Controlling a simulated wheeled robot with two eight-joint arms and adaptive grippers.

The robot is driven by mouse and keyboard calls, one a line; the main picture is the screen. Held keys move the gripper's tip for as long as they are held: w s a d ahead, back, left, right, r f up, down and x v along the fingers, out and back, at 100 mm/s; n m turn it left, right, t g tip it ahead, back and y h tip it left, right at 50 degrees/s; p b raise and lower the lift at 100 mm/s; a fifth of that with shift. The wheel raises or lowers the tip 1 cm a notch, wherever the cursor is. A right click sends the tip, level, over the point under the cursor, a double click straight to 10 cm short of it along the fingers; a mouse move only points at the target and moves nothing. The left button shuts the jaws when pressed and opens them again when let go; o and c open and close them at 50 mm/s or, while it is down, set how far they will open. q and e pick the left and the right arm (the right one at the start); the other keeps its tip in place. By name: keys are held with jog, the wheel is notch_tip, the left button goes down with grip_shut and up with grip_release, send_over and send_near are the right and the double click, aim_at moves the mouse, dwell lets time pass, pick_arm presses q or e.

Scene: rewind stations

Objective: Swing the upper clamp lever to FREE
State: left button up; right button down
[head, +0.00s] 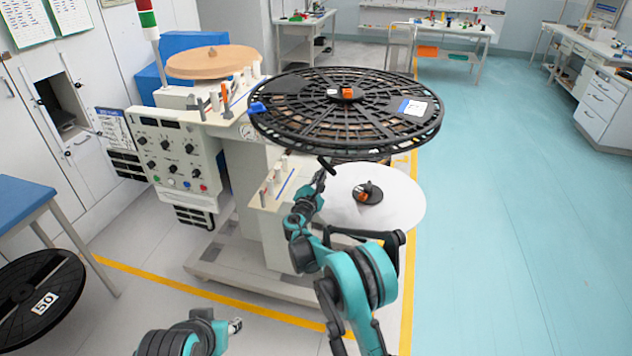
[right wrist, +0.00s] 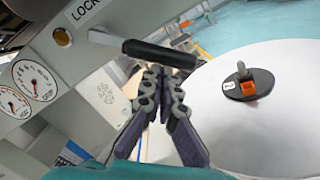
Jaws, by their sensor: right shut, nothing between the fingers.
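A lever with a black grip (right wrist: 160,53) and a pale metal arm crosses the top of the right wrist view, beside the word LOCK on the machine panel. In the head view its black grip (head: 326,165) shows just under the big black reel. My right gripper (right wrist: 158,80) is shut and empty. Its fingertips are at the underside of the grip; I cannot tell whether they touch it. In the head view the right gripper (head: 319,181) is small and dark. My left gripper (head: 235,326) shows only as a small grey end low in the view; its jaws are unclear.
The large black reel (head: 290,125) overhangs my right gripper. A white reel (head: 400,200) with a black and orange hub (head: 368,193) lies below, and shows beside the gripper in the wrist view (right wrist: 285,130). Gauges (right wrist: 35,80) sit on the panel. The floor right is clear.

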jog(key=n, duration=0.1)
jog(key=d+r+n, duration=0.1)
jog(key=d+n, duration=0.1)
jog(key=shift+s+r+n, duration=0.25)
jog(key=shift+r+n, duration=0.1)
jog(key=shift+n, duration=0.05)
pick_arm(q)
jog(key=shift+s+r+p, duration=0.1)
jog(key=shift+r+p, duration=0.25)
pick_arm(e)
jog(key=shift+s+d+r, duration=0.1)
jog(key=shift+d+r, duration=0.25)
jog(key=shift+r, duration=0.05)
